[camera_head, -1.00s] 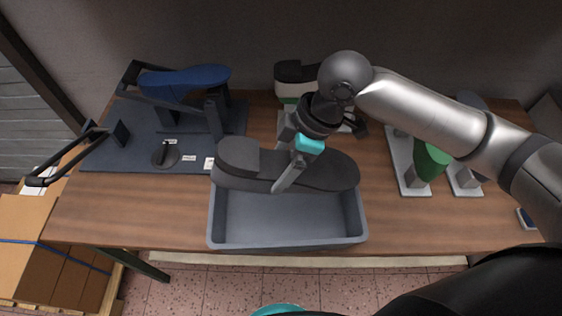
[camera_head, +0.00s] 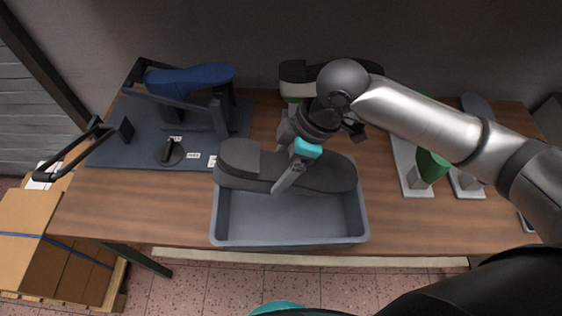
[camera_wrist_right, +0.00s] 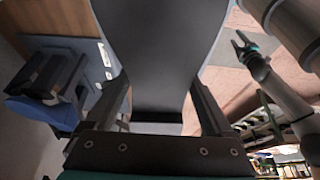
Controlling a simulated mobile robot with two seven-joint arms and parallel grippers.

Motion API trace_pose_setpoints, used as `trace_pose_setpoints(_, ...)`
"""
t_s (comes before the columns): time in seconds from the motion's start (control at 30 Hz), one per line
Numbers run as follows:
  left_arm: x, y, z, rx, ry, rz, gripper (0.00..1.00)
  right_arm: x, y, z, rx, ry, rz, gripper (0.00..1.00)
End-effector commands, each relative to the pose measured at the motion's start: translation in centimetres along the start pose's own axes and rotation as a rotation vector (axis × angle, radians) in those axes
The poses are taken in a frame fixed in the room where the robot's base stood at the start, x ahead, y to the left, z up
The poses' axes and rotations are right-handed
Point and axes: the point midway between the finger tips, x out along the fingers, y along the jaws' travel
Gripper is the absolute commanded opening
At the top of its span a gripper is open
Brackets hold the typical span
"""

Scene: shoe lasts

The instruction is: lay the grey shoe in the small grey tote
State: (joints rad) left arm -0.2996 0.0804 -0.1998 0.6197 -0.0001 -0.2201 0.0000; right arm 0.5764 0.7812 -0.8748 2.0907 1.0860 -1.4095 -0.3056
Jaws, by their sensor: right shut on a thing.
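The grey shoe (camera_head: 240,165) hangs level over the far part of the small grey tote (camera_head: 290,241), its heel end to the left. It hides the tote's far rim; the visible tote floor is empty. My right gripper (camera_head: 287,178) is shut on the shoe's middle from above. In the right wrist view the shoe (camera_wrist_right: 160,50) fills the space between the fingers (camera_wrist_right: 163,105). My left gripper (camera_wrist_right: 241,43) shows small in the right wrist view, away from the shoe; its jaw state is unclear.
A blue shoe last on a black stand (camera_head: 190,80) is on the dark mat (camera_head: 120,150) at left. A dark shoe with a pale side (camera_head: 298,88) is behind my gripper. A green last (camera_head: 432,165) stands at right. Bare table (camera_head: 110,215) lies left of the tote.

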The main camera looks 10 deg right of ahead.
Motion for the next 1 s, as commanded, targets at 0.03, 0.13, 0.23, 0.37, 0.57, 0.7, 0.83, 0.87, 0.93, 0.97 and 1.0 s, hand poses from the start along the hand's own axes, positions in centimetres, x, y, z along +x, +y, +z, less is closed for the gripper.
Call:
trace_pose_setpoints(0.03, 0.1, 0.0, 0.0, 0.000, 0.000, 0.000, 0.50, 0.2, 0.0, 0.0, 0.000, 0.002, 0.001, 0.07)
trace_pose_setpoints(0.13, 0.3, 0.0, 0.0, 0.000, 0.000, 0.000, 0.50, 0.6, 0.1, 0.2, 0.000, 0.002, 0.001, 0.07)
trace_pose_setpoints(0.23, 0.4, 0.0, 0.0, 0.000, 0.000, 0.000, 0.50, 0.9, 0.1, 0.3, -0.001, 0.001, 0.002, 0.07)
trace_pose_setpoints(0.37, 0.6, 0.0, 0.0, 0.000, 0.000, 0.000, 0.50, 1.4, 0.1, 0.6, -0.001, 0.001, 0.001, 0.07)
trace_pose_setpoints(0.57, 0.9, 0.1, 0.1, 0.000, 0.001, 0.001, 0.50, 2.2, 0.0, 0.8, -0.002, 0.002, 0.001, 0.07)
trace_pose_setpoints(0.7, 1.1, 0.1, 0.1, 0.000, 0.001, 0.001, 0.50, 2.7, 0.1, 1.0, -0.001, 0.002, 0.000, 0.07)
trace_pose_setpoints(0.83, 1.4, 0.1, 0.1, 0.000, 0.001, 0.001, 0.50, 3.1, 0.1, 1.3, -0.001, 0.001, 0.000, 0.07)
trace_pose_setpoints(0.87, 1.4, 0.1, 0.1, 0.000, 0.001, 0.001, 0.50, 3.3, 0.1, 1.3, -0.001, 0.001, 0.000, 0.07)
trace_pose_setpoints(0.93, 1.5, 0.1, 0.1, 0.000, 0.001, 0.001, 0.50, 3.5, 0.1, 1.4, -0.001, 0.001, 0.001, 0.07)
trace_pose_setpoints(0.97, 1.6, 0.1, 0.1, 0.000, 0.001, 0.001, 0.50, 3.6, 0.1, 1.5, -0.001, 0.001, 0.001, 0.07)
trace_pose_setpoints(1.0, 1.6, 0.1, 0.1, 0.000, 0.001, 0.001, 0.50, 3.8, 0.1, 1.5, -0.001, 0.001, 0.001, 0.07)
